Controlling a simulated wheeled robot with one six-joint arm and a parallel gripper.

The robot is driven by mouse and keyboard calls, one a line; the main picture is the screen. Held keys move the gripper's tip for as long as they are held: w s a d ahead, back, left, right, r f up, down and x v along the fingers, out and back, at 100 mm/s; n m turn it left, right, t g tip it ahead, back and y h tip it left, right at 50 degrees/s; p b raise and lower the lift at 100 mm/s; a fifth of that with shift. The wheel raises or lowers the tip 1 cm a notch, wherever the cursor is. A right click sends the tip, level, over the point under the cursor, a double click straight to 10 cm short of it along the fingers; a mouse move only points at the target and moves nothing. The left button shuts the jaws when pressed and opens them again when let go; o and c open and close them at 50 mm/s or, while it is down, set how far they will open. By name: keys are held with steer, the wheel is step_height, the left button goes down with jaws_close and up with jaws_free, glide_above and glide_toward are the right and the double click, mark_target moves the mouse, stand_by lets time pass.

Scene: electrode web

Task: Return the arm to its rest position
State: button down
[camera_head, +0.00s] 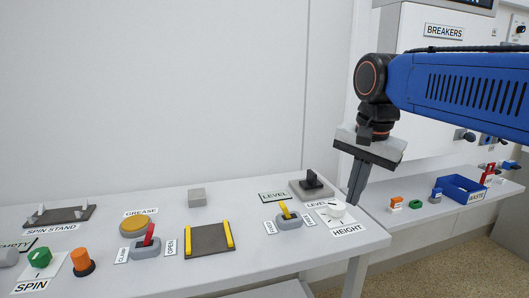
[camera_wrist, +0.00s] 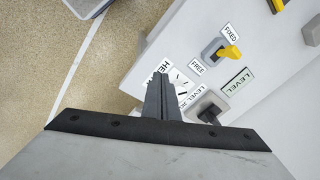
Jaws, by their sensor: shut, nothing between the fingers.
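My blue arm (camera_head: 455,85) reaches in from the right in the head view. My gripper (camera_head: 355,190) hangs pointing down above the right end of the white table (camera_head: 290,250), near the white height knob (camera_head: 334,209). Its two fingers are together with nothing between them. In the wrist view the shut fingers (camera_wrist: 160,100) stand out over the table edge and partly cover the height label (camera_wrist: 157,70). I cannot tell whether the fingertips touch anything.
A black level knob (camera_head: 311,180) and a yellow lever switch (camera_head: 285,211) are left of the gripper. A grease button (camera_head: 135,225) and red clamp lever (camera_head: 148,235) stand further left. A breaker cabinet (camera_head: 420,60) and blue waste bin (camera_head: 460,190) are at right.

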steer(key=s+d+f+n+t, duration=0.1)
steer(key=s+d+f+n, duration=0.3)
steer(key=s+f, duration=0.3)
steer(key=s+d+f+n+t, duration=0.1)
steer(key=s+d+f+n, duration=0.3)
steer(key=s+f, duration=0.4)
step_height(320, 180, down, 4)
steer(key=shift+d+r+n+t, duration=0.1)
steer(key=shift+d+n+t, duration=0.2)
steer(key=shift+t, duration=0.1)
